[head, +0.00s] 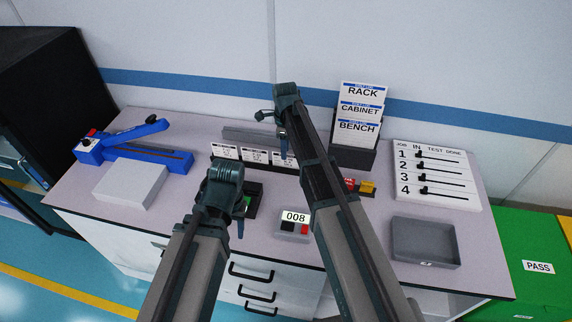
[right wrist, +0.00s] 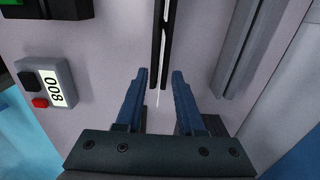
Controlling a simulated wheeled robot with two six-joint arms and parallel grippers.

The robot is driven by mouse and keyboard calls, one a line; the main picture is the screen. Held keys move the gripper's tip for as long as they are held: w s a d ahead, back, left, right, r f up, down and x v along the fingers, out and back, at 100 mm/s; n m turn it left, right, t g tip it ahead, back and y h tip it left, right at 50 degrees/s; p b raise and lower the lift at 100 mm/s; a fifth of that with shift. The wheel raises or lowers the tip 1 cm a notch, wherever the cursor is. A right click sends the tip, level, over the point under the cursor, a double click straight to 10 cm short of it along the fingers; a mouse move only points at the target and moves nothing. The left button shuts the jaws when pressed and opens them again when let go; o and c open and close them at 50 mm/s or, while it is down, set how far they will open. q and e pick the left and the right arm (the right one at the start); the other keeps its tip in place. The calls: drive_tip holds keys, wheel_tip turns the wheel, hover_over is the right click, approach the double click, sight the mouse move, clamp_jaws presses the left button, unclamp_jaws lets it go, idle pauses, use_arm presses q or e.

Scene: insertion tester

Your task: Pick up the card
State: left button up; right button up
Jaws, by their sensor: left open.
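Three white printed cards stand in a row in a low black holder at mid-bench: a left card (head: 225,151), a middle card (head: 255,156) and a right card (head: 282,159). My right gripper (head: 283,148) is over the right card and partly covers it. In the right wrist view its two blue fingers (right wrist: 157,80) are apart, either side of a thin white card edge (right wrist: 157,98) at the end of the black holder (right wrist: 162,40). I cannot tell whether they touch it. My left gripper (head: 240,228) is open and empty, in front of the holder near the black-and-green tester.
A grey rail (head: 260,137) runs behind the holder. A counter box reading 008 (head: 293,224) sits in front. A grey tray (head: 425,243) is at right, below the job board (head: 437,173). A blue lever press (head: 130,143) and grey block (head: 130,184) are at left.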

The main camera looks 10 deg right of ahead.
sight(286, 162)
use_arm(q)
wheel_tip(286, 162, down, 5)
drive_tip(key=b, duration=0.4)
drive_tip(key=shift+r, duration=0.1)
use_arm(e)
wheel_tip(286, 162, down, 5)
drive_tip(key=shift+d+r, duration=0.1)
drive_tip(key=shift+d, duration=0.05)
use_arm(q)
drive_tip(key=shift+r, duration=0.1)
use_arm(e)
clamp_jaws()
